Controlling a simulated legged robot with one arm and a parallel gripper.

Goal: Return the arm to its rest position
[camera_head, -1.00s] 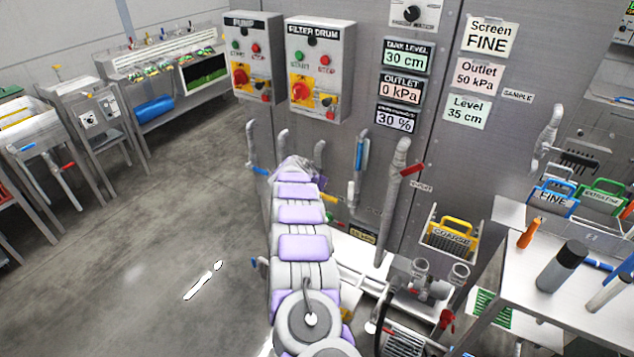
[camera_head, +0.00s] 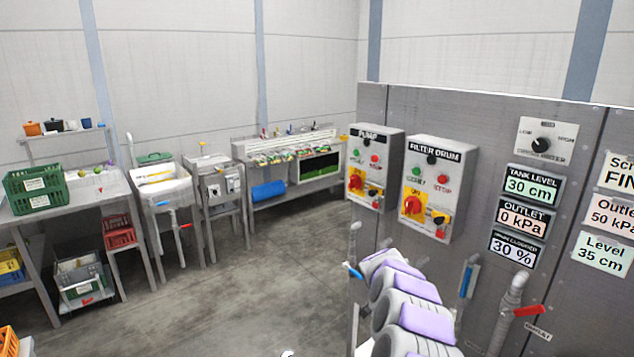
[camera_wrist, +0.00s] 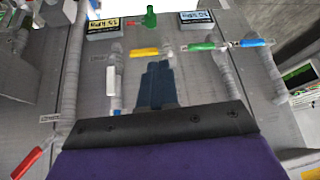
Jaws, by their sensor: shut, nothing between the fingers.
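My arm (camera_head: 407,305), grey with purple pads, shows at the bottom of the head view, to the right of centre. It stands in front of the grey panel wall. Its end is not in sight there. In the wrist view my gripper (camera_wrist: 157,84) shows as dark blue-grey fingers close together, shut and empty. The black edge and purple casing of my arm fill the bottom of that view. Behind the fingers are grey pipes with a yellow valve handle (camera_wrist: 146,52), and how close they are is hard to tell.
The pump box (camera_head: 371,168) and filter drum box (camera_head: 432,190) are mounted on the panel. A pipe with a red handle (camera_head: 529,311) stands right of my arm. Sinks and a green crate (camera_head: 37,190) stand along the left. The floor (camera_head: 245,290) between is clear.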

